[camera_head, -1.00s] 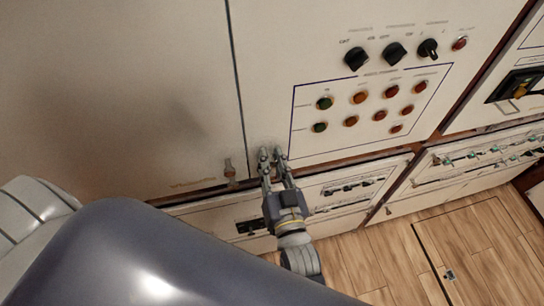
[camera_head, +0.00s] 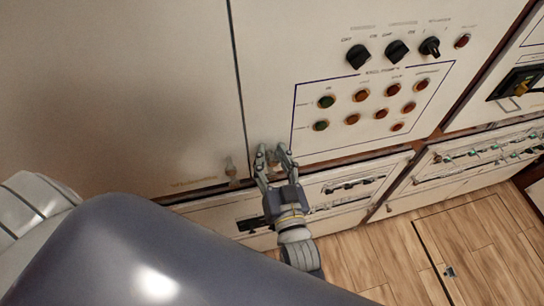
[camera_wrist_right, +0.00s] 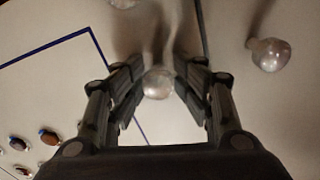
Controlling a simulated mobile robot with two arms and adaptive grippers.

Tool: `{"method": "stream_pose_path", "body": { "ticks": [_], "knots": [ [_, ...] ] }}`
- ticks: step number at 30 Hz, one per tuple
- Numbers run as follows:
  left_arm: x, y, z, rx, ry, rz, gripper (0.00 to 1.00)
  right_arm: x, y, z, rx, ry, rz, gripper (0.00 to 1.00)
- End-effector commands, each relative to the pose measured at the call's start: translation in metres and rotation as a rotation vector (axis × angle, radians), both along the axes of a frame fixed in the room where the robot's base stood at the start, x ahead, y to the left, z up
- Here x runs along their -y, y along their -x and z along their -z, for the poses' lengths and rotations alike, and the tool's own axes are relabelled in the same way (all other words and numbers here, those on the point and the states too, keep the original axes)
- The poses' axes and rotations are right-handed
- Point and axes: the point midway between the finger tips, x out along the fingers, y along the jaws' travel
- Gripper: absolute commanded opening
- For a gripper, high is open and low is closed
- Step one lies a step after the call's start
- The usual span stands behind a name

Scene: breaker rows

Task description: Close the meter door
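A cream panel (camera_head: 460,95) with buttons and selector switches stands at the right, and a plain cream panel (camera_head: 120,90) at the left. A dark vertical seam parts them. I cannot tell which is the meter door; both look about flush. My right gripper (camera_head: 274,150) is open at the lower left corner of the button panel. In the right wrist view a small pale knob (camera_wrist_right: 158,83) shows between its fingers, with no clear grip on it. Another knob (camera_wrist_right: 268,53) is across the seam, on the plain panel, also visible in the head view (camera_head: 230,168). My left gripper is out of view.
Lower fronts with rows of small switches (camera_head: 480,155) run beneath the panels. A black and yellow switch (camera_head: 518,85) is at the far right. Wooden floor (camera_head: 390,250) is open at the lower right. My grey arm covers the lower left.

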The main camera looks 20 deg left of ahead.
Motion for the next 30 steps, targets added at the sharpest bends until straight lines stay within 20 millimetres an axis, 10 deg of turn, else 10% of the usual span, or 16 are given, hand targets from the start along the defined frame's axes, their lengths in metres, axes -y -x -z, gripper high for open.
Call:
{"method": "stream_pose_path", "body": {
  "ticks": [30],
  "knots": [
    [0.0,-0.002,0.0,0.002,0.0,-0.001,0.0,0.073,0.097,0.0,0.003,-0.001,0.0,0.43]
  ]
}}
